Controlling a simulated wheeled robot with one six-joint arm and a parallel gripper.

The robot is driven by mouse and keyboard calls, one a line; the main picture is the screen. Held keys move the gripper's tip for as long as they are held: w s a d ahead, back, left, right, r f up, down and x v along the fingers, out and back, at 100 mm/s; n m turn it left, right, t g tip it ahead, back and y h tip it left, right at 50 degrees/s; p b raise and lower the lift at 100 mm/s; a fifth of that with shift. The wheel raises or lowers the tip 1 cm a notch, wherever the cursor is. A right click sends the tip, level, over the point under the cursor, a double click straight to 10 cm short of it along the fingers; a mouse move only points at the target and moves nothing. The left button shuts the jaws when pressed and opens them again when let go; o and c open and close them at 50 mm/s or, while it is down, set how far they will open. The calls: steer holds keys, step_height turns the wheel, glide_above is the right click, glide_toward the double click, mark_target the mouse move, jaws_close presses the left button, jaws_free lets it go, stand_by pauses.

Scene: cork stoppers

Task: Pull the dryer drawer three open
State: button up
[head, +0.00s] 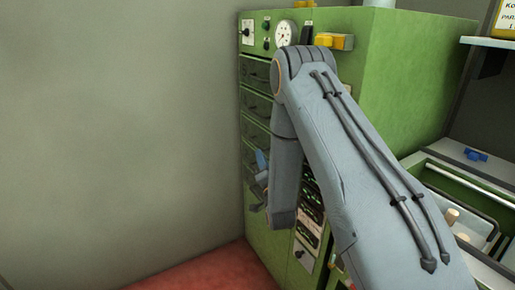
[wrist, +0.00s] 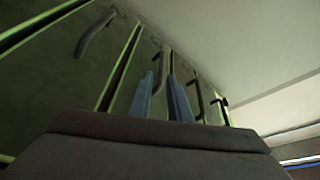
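The green dryer (head: 400,75) stands against the wall with a column of dark drawers on its narrow face. The third drawer from the top (head: 256,137) looks shut, partly hidden by my arm; I cannot read any drawer numbers. My gripper's blue fingers (head: 262,160) show in front of the drawer face, just below it. In the wrist view my gripper (wrist: 161,77) has its two fingers apart, pointing at the drawer fronts. A dark curved handle (wrist: 157,60) shows near the fingertips; I cannot tell whether they touch it. Another handle (wrist: 95,32) is on the left.
A gauge (head: 286,33) and a yellow part (head: 334,41) sit high on the dryer. A blue object (head: 476,155) and a tray with corks (head: 452,216) are at the right. A bare wall (head: 120,130) leaves free room left of the dryer.

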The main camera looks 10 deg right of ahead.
mark_target(257, 144)
steer(key=w, duration=0.2)
steer(key=w+r, duration=0.1)
steer(key=w, duration=0.4)
steer(key=shift+w+r+p, duration=0.25)
steer(key=shift+r+p, duration=0.1)
steer(key=shift+p, duration=0.05)
jaws_close()
